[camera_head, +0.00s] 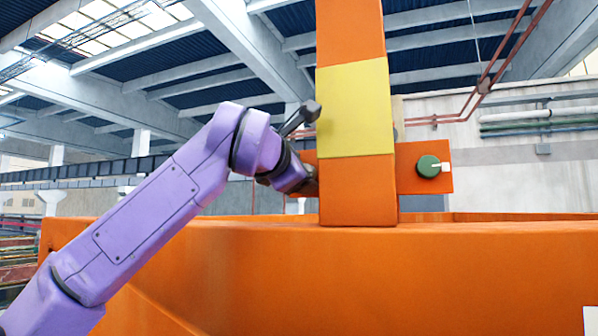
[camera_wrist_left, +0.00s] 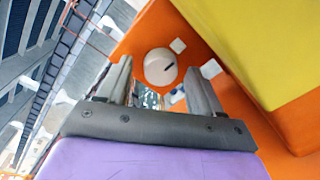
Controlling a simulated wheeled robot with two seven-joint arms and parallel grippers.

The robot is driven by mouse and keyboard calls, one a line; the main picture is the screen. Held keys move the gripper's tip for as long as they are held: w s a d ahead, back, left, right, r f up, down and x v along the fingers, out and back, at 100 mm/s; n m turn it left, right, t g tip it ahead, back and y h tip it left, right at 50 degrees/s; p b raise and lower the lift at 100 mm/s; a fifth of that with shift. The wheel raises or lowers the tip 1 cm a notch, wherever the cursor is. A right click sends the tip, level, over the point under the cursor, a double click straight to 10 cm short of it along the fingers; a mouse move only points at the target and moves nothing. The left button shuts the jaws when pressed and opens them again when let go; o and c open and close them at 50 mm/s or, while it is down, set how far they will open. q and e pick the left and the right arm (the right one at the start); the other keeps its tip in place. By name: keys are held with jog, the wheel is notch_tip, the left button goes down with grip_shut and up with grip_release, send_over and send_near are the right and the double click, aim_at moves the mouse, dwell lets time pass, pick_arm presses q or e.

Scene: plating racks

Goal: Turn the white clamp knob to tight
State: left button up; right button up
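The white clamp knob (camera_wrist_left: 160,67) is a round white disc with a short dark mark, on an orange plate (camera_wrist_left: 140,42) in the left wrist view. The mark slants from lower left to upper right. My left gripper (camera_wrist_left: 157,69) is open, one finger on each side of the knob in the picture. I cannot tell whether the fingers touch it. In the head view my left gripper (camera_head: 306,181) is partly seen beside the orange post, and the white knob is hidden there. My right gripper is in neither view.
A thick orange post (camera_head: 358,195) with a yellow band (camera_head: 354,108) stands just right of my left gripper. Another plate with a green knob (camera_head: 428,166) and white tab (camera_head: 445,167) is beyond it. A wide orange beam (camera_head: 400,275) runs below.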

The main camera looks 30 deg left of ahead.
pick_arm(q)
jog(key=shift+s+f+b, duration=0.15)
jog(key=shift+s+b, duration=0.2)
jog(key=shift+s, duration=0.05)
jog(key=b+v, duration=0.3)
jog(key=v, duration=0.6)
jog(key=shift+b, duration=0.3)
jog(key=shift+s+d, duration=0.1)
jog(key=shift+s, duration=0.25)
